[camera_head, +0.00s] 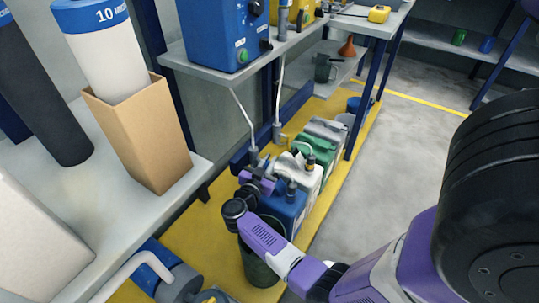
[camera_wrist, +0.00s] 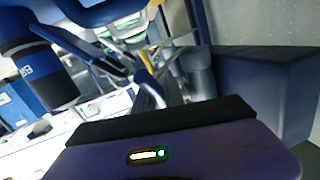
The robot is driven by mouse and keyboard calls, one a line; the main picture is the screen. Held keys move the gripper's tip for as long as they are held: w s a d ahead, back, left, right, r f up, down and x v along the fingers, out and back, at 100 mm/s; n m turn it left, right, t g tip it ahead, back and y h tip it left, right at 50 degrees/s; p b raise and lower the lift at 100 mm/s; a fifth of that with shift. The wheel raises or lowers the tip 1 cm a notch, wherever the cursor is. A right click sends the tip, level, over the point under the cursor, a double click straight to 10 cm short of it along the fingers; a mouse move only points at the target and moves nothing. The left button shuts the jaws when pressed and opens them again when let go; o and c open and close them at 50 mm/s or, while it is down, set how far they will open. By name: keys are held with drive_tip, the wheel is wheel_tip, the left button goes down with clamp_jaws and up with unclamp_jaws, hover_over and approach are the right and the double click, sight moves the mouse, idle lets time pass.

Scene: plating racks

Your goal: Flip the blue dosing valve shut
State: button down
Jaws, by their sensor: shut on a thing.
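The blue dosing pump (camera_head: 215,40) stands on the grey shelf, with a white tube running down from it to a grey fitting (camera_head: 251,149). My gripper (camera_head: 257,172) is low beside this tube's lower end, above the blue canister (camera_head: 285,209). It is shut on a small part there, which I take to be the blue dosing valve. The jaws and wrist largely hide the valve, and its handle position cannot be told. In the wrist view, my purple gripper housing fills the bottom, and grey and blue parts beyond it are blurred.
White (camera_head: 307,178), green (camera_head: 317,152) and grey (camera_head: 328,128) canisters stand in a row behind the blue one. A dark green bucket (camera_head: 258,268) is in front. A cardboard box (camera_head: 141,132) stands on the left shelf. Grey floor (camera_head: 380,140) to the right is clear.

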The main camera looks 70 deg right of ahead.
drive_tip(key=shift+a+r+y+p, duration=0.15)
drive_tip(key=shift+y+p, duration=0.6)
drive_tip(key=shift+p, duration=1.7)
drive_tip(key=shift+a+y+p, duration=0.1)
drive_tip(key=shift+y+p, duration=0.65)
drive_tip(key=shift+p, duration=1.7)
drive_tip(key=y+p, duration=0.1)
drive_tip(key=p, duration=0.2)
drive_tip(key=y+p, duration=0.1)
drive_tip(key=p, duration=0.3)
drive_tip(key=t+y+p, duration=0.1)
drive_tip(key=p, duration=0.2)
drive_tip(key=shift+w+a+f+m, duration=0.15)
drive_tip(key=shift+a+f+m, duration=0.15)
drive_tip(key=shift+m, duration=0.1)
drive_tip(key=y+p, duration=0.2)
drive_tip(key=p, duration=0.1)
drive_tip(key=f+y+p, duration=0.1)
drive_tip(key=p, duration=0.1)
drive_tip(key=shift+w+a, duration=0.1)
drive_tip(key=shift+a, duration=0.2)
drive_tip(key=shift+a+f+t+y+p, duration=0.15)
drive_tip(key=shift+t+y+p, duration=0.25)
drive_tip(key=shift+y+p, duration=0.3)
drive_tip(key=c, duration=1.7)
unclamp_jaws()
